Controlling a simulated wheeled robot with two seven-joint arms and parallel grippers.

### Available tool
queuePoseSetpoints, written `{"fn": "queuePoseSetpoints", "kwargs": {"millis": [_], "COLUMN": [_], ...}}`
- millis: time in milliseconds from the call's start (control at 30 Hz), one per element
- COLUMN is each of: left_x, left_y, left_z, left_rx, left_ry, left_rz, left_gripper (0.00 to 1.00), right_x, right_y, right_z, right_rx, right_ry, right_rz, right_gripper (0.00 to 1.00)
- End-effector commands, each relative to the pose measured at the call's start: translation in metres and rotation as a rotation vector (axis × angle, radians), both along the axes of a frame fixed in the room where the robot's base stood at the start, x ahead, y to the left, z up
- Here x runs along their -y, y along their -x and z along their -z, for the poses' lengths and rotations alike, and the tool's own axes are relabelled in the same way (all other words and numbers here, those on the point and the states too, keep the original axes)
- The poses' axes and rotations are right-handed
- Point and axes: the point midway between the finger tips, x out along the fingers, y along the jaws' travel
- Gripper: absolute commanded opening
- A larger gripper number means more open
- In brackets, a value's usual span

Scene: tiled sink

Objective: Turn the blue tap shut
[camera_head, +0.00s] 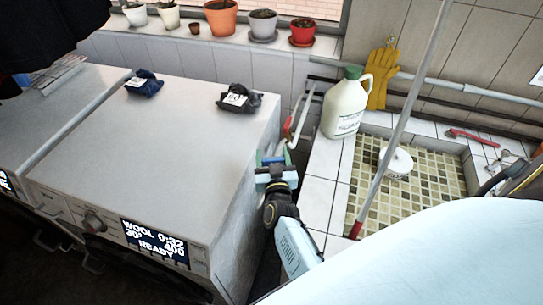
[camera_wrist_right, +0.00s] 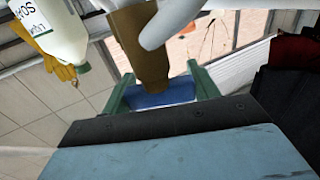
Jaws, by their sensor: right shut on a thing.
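The blue tap's handle (camera_wrist_right: 165,94) shows as a blue block between the green fingers of my right gripper (camera_wrist_right: 162,92) in the right wrist view. A brass-brown body (camera_wrist_right: 140,45) and a pale pipe rise beyond it. In the head view my right gripper (camera_head: 274,163) is in the narrow gap between the washing machine and the tiled sink, with a bit of blue at its fingers. The gripper is shut on the handle. Most of the tap is hidden in the head view, and its exact turn is hard to tell. My left gripper is not in view.
The washing machine (camera_head: 190,130) with two dark pouches is left of the gap. A red-handled item (camera_head: 288,127) is just beyond my gripper. A soap jug (camera_head: 344,105) stands on the sink's tiled edge. A long pole (camera_head: 400,120) leans across the basin.

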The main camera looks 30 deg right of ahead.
Motion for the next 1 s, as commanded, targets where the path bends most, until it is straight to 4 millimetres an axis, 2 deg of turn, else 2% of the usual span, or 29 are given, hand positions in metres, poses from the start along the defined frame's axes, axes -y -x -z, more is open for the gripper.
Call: {"fn": "queuePoseSetpoints", "kwargs": {"millis": [567,600,733,1000], "left_x": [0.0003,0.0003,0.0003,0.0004], "left_y": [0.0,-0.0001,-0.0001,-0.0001], "left_z": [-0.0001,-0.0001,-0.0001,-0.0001], "left_rx": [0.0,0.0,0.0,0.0], "left_ry": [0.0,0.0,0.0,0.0], "left_rz": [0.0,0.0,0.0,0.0], "left_gripper": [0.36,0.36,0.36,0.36], "right_x": [0.0011,0.0011,0.0011,0.0009], "right_y": [-0.0007,-0.0007,-0.0006,-0.0003], "right_z": [-0.0017,-0.0018,-0.0016,-0.0011], "right_rx": [0.004,0.004,0.004,0.003], "right_ry": [0.002,0.002,0.002,0.001], "right_rz": [0.033,0.033,0.033,0.032], "right_gripper": [0.37,0.63,0.8,0.82]}}
